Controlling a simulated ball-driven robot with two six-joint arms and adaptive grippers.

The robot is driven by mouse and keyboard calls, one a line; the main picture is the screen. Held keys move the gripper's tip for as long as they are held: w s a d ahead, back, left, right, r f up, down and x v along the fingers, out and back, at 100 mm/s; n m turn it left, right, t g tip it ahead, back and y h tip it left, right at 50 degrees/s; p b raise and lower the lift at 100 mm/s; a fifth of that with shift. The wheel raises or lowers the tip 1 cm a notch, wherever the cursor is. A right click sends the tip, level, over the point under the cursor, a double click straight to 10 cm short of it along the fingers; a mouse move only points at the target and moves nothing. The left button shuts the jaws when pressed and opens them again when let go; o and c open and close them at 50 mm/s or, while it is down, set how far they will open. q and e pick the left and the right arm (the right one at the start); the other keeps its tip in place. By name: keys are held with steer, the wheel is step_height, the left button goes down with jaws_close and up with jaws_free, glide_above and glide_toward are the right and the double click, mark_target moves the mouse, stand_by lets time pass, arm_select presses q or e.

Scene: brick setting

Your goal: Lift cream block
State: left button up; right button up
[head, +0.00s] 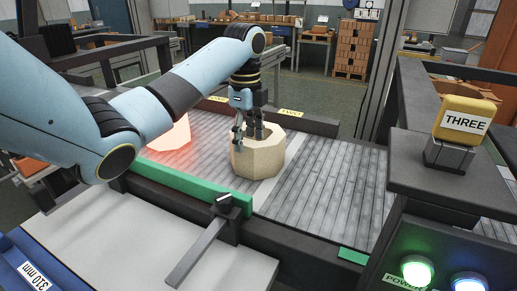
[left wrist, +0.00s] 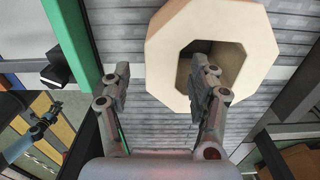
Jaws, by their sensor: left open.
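The cream block (head: 262,163) is a chunky octagonal ring standing on the slatted grey conveyor bed. In the left wrist view the cream block (left wrist: 255,70) shows its octagonal hole. My left gripper (head: 247,133) points down at the block and is open. In the left wrist view the left gripper (left wrist: 160,78) has its right finger over or in the hole and its left finger outside the block's left side, with the near-left wall between them. Contact with the wall cannot be told.
A pale block (head: 170,136) glows red on the conveyor, left of the cream block, partly behind my arm. A green rail (head: 180,192) and dark frame edge the near side. A yellow block marked THREE (head: 462,117) stands on a post at right. The conveyor right of the block is clear.

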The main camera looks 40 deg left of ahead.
mark_target(248, 155)
arm_select(q)
step_height(248, 155, down, 6)
steer(key=shift+a+f, duration=0.1)
steer(key=shift+c, duration=0.3)
jaws_close()
steer(key=shift+w, duration=0.15)
stand_by(0.3)
